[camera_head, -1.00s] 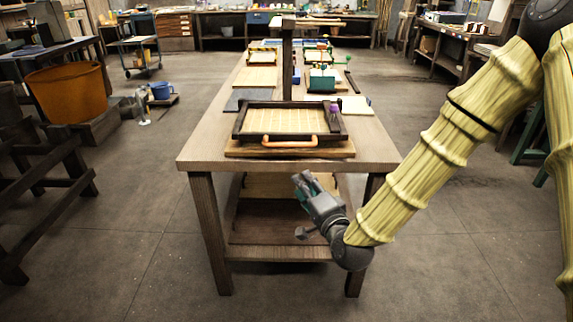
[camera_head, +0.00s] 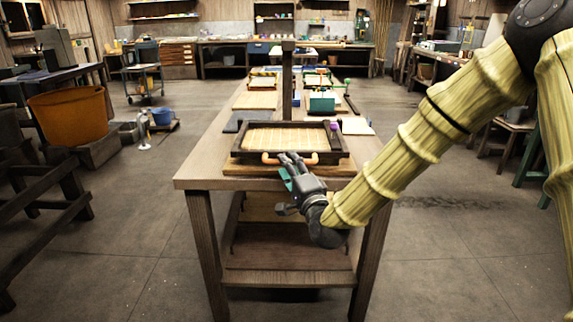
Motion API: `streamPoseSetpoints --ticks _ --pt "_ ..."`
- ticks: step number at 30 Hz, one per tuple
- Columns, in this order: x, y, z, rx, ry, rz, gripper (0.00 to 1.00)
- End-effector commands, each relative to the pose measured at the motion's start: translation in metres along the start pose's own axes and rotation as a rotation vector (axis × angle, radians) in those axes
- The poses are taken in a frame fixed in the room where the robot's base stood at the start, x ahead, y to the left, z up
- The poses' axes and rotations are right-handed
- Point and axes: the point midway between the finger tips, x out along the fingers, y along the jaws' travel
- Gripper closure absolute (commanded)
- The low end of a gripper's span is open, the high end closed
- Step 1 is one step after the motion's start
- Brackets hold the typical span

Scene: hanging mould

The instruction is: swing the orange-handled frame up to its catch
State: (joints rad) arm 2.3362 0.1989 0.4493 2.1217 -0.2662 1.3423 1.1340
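The dark wooden frame (camera_head: 338,148) with a pale gridded panel (camera_head: 285,138) lies flat on a board at the near end of the long table. Its orange handle (camera_head: 272,159) runs along the near edge. My gripper (camera_head: 288,161) is at the middle of the handle, with its dark fingers overlapping it in the picture. The fingers hide part of the handle, and I cannot tell whether they touch or close on it. A dark upright post (camera_head: 287,80) stands behind the frame with a small block at its top. I cannot make out a catch on it.
A purple item (camera_head: 333,125) sits at the frame's far right corner. Green-handled devices (camera_head: 321,101) and boards lie farther along the table (camera_head: 205,165). An orange tub (camera_head: 70,115) is at the left. The floor beside the table is mostly clear.

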Motion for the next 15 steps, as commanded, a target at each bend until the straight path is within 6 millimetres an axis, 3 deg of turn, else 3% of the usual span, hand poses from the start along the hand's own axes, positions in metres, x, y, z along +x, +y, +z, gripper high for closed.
streamPoseSetpoints --ticks 6,15 --pt "0.019 0.0 0.0 -0.002 0.0 -0.001 0.65" --pt "0.024 0.0 0.0 0.0 0.0 0.0 0.65"
